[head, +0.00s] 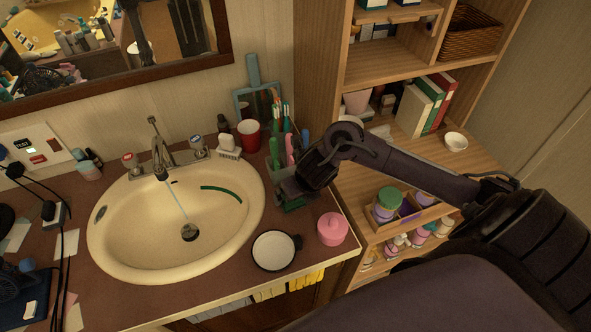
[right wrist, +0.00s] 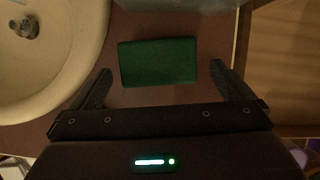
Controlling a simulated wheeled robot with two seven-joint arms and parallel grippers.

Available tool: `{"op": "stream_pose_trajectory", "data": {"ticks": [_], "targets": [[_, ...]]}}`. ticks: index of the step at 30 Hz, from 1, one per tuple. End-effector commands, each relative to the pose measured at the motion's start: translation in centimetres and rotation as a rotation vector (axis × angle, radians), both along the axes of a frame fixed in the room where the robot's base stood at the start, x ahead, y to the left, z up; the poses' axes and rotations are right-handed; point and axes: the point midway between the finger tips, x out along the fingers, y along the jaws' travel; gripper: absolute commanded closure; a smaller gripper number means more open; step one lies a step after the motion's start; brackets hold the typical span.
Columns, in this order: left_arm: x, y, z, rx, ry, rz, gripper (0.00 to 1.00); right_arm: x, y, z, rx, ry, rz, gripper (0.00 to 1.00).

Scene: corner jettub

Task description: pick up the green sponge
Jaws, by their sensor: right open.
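The green sponge (right wrist: 158,62) lies flat on the brown counter in the right wrist view, a little beyond the space between my fingertips. In the head view only part of the sponge (head: 291,204) shows, at the right of the sink, partly hidden by my right gripper (head: 290,192). My right gripper also shows in the right wrist view (right wrist: 160,74), with its two fingers spread wide and nothing between them. The fingers point toward the sponge, one to each side of it. My left gripper is in neither view.
The sink (head: 108,245) with running water is left of the sponge. A toothbrush holder (head: 283,172) stands just behind it. A wooden shelf (head: 385,75) rises on the right.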

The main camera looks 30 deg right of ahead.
Motion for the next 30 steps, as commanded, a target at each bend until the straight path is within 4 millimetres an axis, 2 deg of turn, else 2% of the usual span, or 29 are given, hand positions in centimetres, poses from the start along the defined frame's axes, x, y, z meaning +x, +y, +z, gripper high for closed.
{"op": "stream_pose_trajectory", "data": {"ticks": [3, 6, 14, 24, 30], "targets": [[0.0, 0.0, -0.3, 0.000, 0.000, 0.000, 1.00, 0.9, 0.1, -1.8, 0.002, 0.003, -0.002, 0.00], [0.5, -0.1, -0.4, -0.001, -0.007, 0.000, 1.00, 1.4, 0.0, -2.6, 0.001, 0.001, -0.001, 0.00], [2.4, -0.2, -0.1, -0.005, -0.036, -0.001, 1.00, 1.5, -0.1, -2.8, -0.001, -0.001, 0.001, 0.00], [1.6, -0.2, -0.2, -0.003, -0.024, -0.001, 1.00, 1.5, -0.1, -2.8, 0.000, -0.001, 0.000, 0.41], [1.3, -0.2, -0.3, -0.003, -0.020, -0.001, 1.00, 1.5, -0.1, -2.8, 0.000, -0.001, 0.000, 0.41]]}}
